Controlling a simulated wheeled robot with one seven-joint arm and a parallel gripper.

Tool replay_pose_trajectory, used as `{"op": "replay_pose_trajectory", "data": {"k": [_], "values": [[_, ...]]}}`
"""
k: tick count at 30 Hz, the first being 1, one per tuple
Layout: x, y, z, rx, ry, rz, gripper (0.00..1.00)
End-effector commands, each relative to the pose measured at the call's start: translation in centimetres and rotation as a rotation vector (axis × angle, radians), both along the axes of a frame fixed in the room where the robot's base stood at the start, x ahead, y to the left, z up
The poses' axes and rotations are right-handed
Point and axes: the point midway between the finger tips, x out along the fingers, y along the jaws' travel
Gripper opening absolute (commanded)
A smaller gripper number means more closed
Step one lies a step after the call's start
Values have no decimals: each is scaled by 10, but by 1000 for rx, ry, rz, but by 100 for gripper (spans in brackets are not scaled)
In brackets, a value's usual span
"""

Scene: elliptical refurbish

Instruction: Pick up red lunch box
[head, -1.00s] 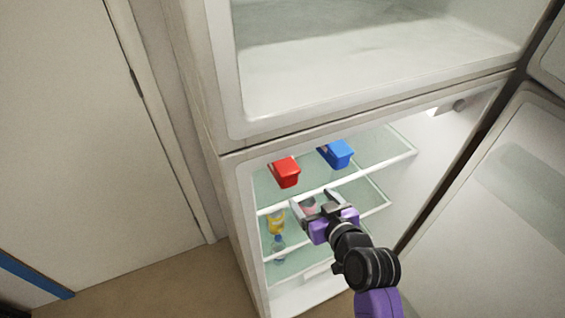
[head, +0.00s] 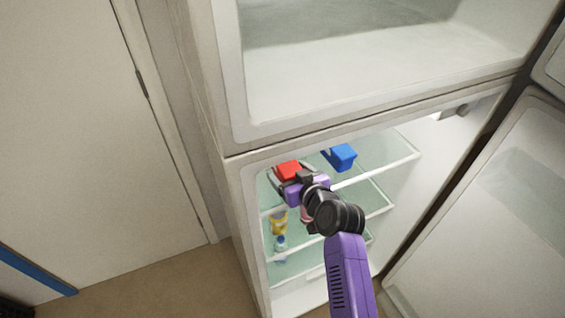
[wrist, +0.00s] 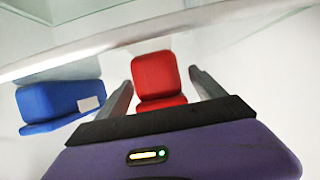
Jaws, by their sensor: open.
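The red lunch box (head: 288,169) sits on the top glass shelf of the open lower fridge compartment, at its left side. In the head view my gripper (head: 287,180) is right in front of it and hides its lower part. In the wrist view the red lunch box (wrist: 158,78) lies between the two fingers of my open gripper (wrist: 160,90), with a gap to each side. I cannot tell how deep the fingers reach along it.
A blue lunch box (head: 341,157) stands to the right on the same shelf; it also shows at left in the wrist view (wrist: 62,102). A yellow item (head: 279,222) and a bottle (head: 280,244) are on lower shelves. The open fridge door (head: 490,210) is at right.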

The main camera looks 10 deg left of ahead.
Motion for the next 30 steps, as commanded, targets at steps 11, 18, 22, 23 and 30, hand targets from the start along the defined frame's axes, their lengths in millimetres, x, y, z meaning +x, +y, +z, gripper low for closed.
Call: {"op": "replay_pose_trajectory", "data": {"k": [11, 18, 22, 23, 30], "values": [[10, 7, -5, 0, 0, -1, 79], [10, 6, -5, 0, 0, -1, 42], [10, 6, -5, 0, 0, -1, 16], [10, 6, -5, -1, -1, -1, 10], [10, 7, -3, 1, -3, -1, 0]]}}
